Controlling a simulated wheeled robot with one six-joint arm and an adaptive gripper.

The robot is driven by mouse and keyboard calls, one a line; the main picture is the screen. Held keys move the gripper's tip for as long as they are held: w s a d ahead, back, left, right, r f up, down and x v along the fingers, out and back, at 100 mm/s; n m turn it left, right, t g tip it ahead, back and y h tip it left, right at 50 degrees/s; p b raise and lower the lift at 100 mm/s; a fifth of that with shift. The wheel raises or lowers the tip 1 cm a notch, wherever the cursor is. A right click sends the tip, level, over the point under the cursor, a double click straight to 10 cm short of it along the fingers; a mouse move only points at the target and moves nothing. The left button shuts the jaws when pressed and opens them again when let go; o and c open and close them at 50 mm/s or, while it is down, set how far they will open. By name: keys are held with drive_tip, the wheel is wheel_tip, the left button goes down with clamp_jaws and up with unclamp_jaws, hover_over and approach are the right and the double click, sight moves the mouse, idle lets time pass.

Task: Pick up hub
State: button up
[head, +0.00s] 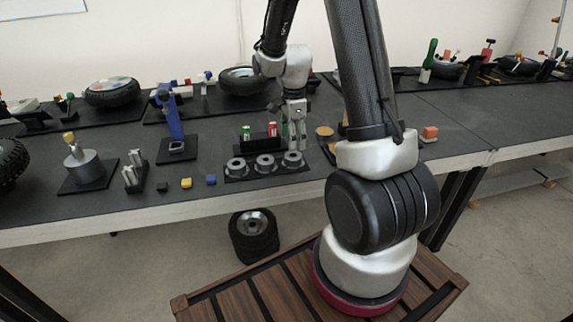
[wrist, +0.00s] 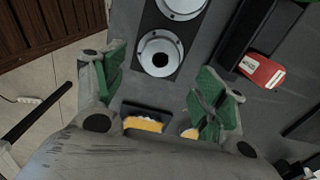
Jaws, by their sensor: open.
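Three grey metal hubs, round with a central hole, sit in a row on a black tray (head: 268,175) on the table: the left hub (head: 236,167), the middle hub (head: 265,163) and the right hub (head: 293,159). My gripper (head: 292,146) points down over the right end of the row. In the wrist view my gripper (wrist: 162,88) is open and empty, its green-padded fingers wide apart. One hub (wrist: 160,53) shows just beyond the gap between the fingers, and a second hub (wrist: 182,5) is cut by the top edge. I cannot tell the exact height above the hub.
A black holder with a green item (head: 246,132) and a red item (head: 272,129) stands just behind the hubs. Yellow round parts (head: 325,131) lie to the right. A blue stand (head: 172,120) and small blocks (head: 186,183) are to the left.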

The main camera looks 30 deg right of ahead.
sight(293, 156)
drive_tip(key=shift+m, duration=0.3)
wheel_tip(293, 156, down, 8)
drive_tip(key=shift+d+r, duration=0.1)
drive_tip(key=shift+d, duration=0.05)
drive_tip(key=shift+c, duration=0.4)
